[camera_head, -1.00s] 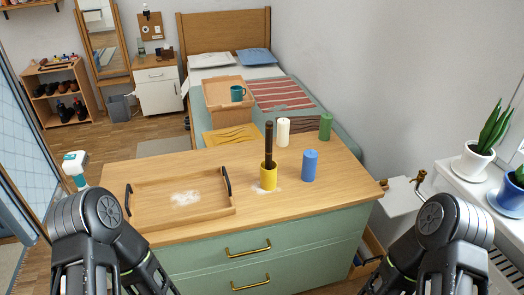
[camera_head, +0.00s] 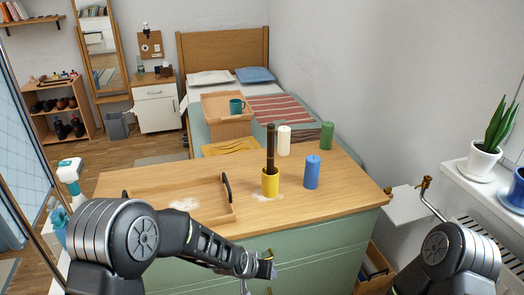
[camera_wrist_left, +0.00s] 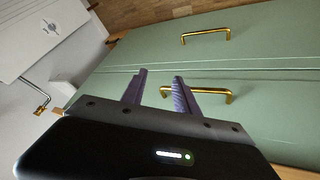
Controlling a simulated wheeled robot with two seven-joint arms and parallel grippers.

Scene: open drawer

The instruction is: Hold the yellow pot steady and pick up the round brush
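The yellow pot (camera_head: 270,183) stands upright on the wooden top of the green dresser, right of the tray. A dark brown upright shaft (camera_head: 270,142), which looks like the round brush, stands in the pot; its lower end is hidden inside. My left gripper (camera_head: 264,272) is low in front of the dresser's green front, below and apart from the pot. My right gripper is out of view; only part of that arm shows at lower right.
A blue cylinder (camera_head: 312,172), a white one (camera_head: 284,140) and a green one (camera_head: 326,135) stand right of and behind the pot. A wooden tray (camera_head: 222,219) with dark handles lies left. The drawers have brass handles (camera_wrist_left: 214,91). The dresser top's right front is clear.

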